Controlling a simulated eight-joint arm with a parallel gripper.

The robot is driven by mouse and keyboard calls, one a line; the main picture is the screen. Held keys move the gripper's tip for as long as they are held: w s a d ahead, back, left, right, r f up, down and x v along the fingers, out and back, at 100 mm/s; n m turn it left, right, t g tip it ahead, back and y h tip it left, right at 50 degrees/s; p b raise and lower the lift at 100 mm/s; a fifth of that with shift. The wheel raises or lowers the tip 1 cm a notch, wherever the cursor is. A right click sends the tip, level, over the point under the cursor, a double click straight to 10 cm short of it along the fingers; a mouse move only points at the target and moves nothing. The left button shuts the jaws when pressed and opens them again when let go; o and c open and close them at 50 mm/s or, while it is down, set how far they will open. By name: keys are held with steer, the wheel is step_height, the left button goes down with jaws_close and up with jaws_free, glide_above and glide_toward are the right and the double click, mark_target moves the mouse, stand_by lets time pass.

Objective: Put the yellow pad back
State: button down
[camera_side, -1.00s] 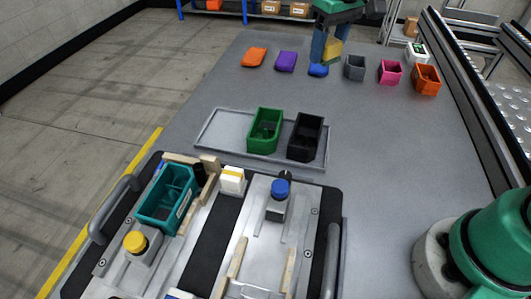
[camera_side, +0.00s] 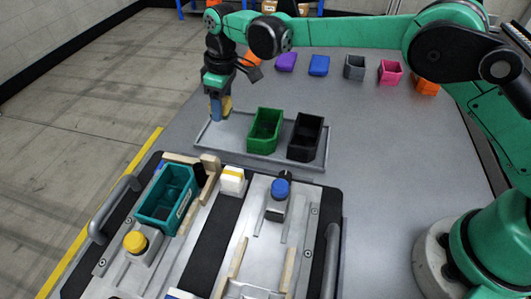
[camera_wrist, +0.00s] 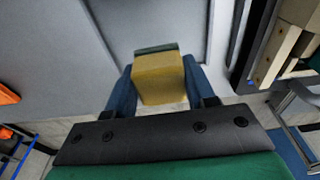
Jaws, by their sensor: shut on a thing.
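My gripper (camera_side: 220,108) is shut on a yellow block, which I take to be the yellow pad (camera_side: 228,103). In the wrist view, the yellow pad (camera_wrist: 158,78) sits between my two blue fingers (camera_wrist: 160,92), with a dark green strip along its far edge. In the side view, my gripper points down over the left end of a shallow grey tray (camera_side: 213,138) and appears to be above it. The gap to the tray is hard to tell.
A green bin (camera_side: 265,130) and a black bin (camera_side: 305,137) stand in the tray's middle and right. Several small bins line the back.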

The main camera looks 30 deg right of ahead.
mark_target(226, 130)
steer(key=shift+f, duration=2.2)
steer(key=shift+c, duration=1.5)
jaws_free()
steer(key=shift+f, duration=0.15)
